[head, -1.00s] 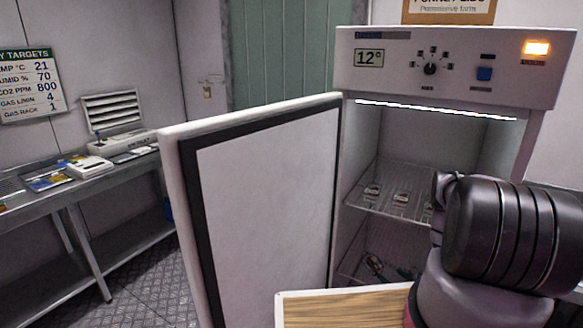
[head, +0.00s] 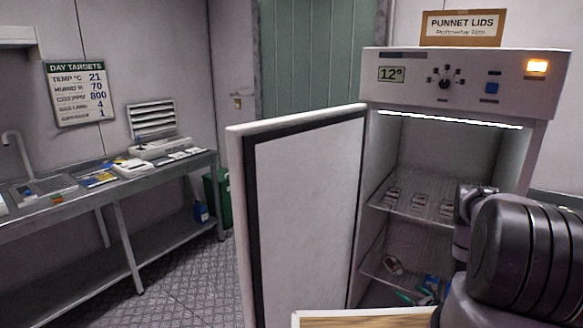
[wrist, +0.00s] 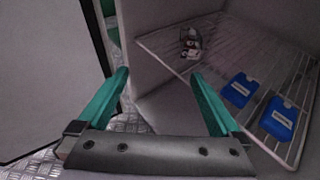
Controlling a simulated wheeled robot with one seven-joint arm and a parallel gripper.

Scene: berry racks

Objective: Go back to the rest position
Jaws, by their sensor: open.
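My gripper (wrist: 160,88) shows in the wrist view with its two green fingers spread and nothing between them. It is in front of the open cabinet, near the door edge and a wire shelf.
The upper wire shelf (head: 384,207) holds several small clear punnets. In the wrist view, two blue packs (wrist: 279,118) and a punnet (wrist: 190,42) lie on a shelf. A steel bench (head: 95,200) stands at left, with clear floor (head: 190,275) between it and the door.

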